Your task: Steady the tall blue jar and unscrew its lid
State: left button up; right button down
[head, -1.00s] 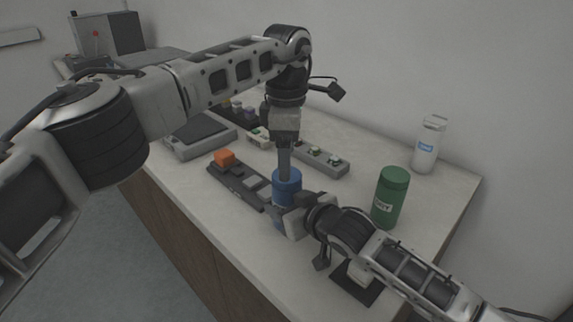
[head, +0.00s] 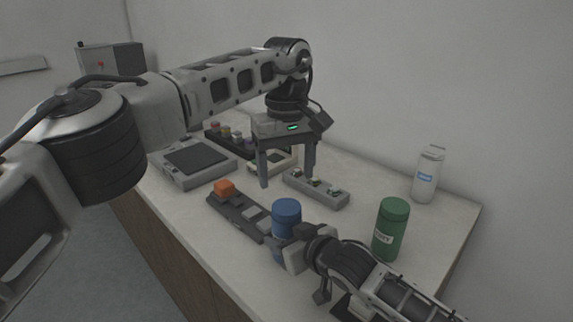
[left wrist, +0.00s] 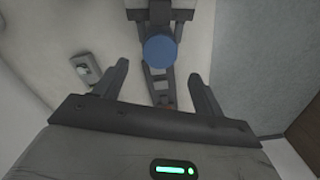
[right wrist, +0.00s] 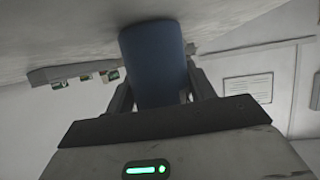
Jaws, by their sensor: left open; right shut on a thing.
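The tall blue jar (head: 279,246) stands upright on the bench, and its blue lid (head: 286,209) sits on top. How tightly the lid sits I cannot tell. My right gripper (right wrist: 158,80) is shut around the jar's body, with a finger on each side. In the head view its hand hides part of the jar's lower side. My left gripper (head: 287,182) is open and empty, pointing down, above and apart from the lid. In the left wrist view the round lid (left wrist: 160,48) shows just beyond the spread fingers.
A green jar (head: 390,232) and a white bottle (head: 427,178) stand to the right. A dark rail with an orange block (head: 224,187) lies left of the blue jar. Behind are a grey button strip (head: 318,187) and a flat grey device (head: 196,163).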

aim_at(287, 207)
pick_arm(q)
notch_tip(287, 207, down, 7)
jog(key=shift+f, duration=0.15)
dwell(0.4)
jog(key=c, duration=1)
jog(key=n, duration=1.3)
jog(key=shift+n, duration=0.4)
jog(key=o, duration=1.1)
